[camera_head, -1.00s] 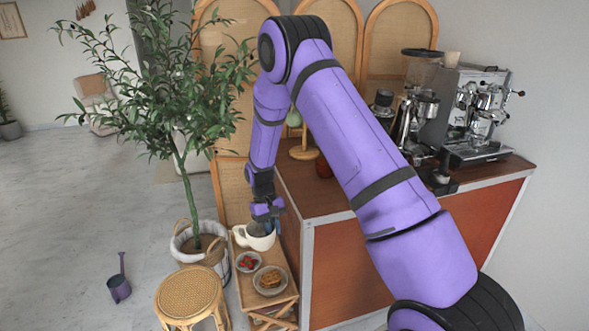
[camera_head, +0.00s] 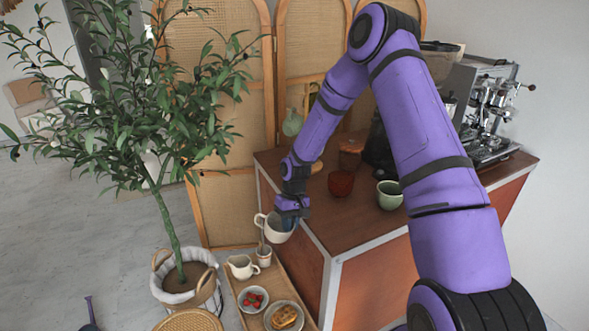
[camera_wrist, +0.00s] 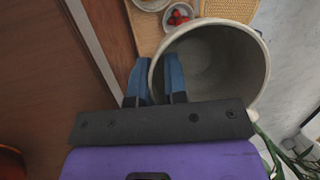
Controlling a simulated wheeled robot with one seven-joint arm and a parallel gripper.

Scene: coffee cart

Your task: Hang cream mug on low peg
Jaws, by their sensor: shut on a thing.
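The cream mug (camera_head: 275,231) is in my gripper (camera_head: 290,211), held in the air beside the counter's left front corner, above the low table. In the wrist view, the mug (camera_wrist: 262,72) is seen into from above and is empty. The blue fingers of my gripper (camera_wrist: 156,80) are shut on its wall, one outside and one inside. A wooden stand, its base (camera_head: 317,167) on the counter behind my forearm, has a green mug (camera_head: 293,122) at its left side. My arm hides much of the stand, and I cannot make out the low peg.
The wooden counter (camera_head: 361,236) holds a red cup (camera_head: 341,183), a green cup (camera_head: 389,195) and an espresso machine (camera_head: 493,110). The low table (camera_head: 268,284) holds a cream pitcher (camera_head: 242,267), a small cup, strawberries and a waffle plate. A potted tree (camera_head: 172,235) stands at left.

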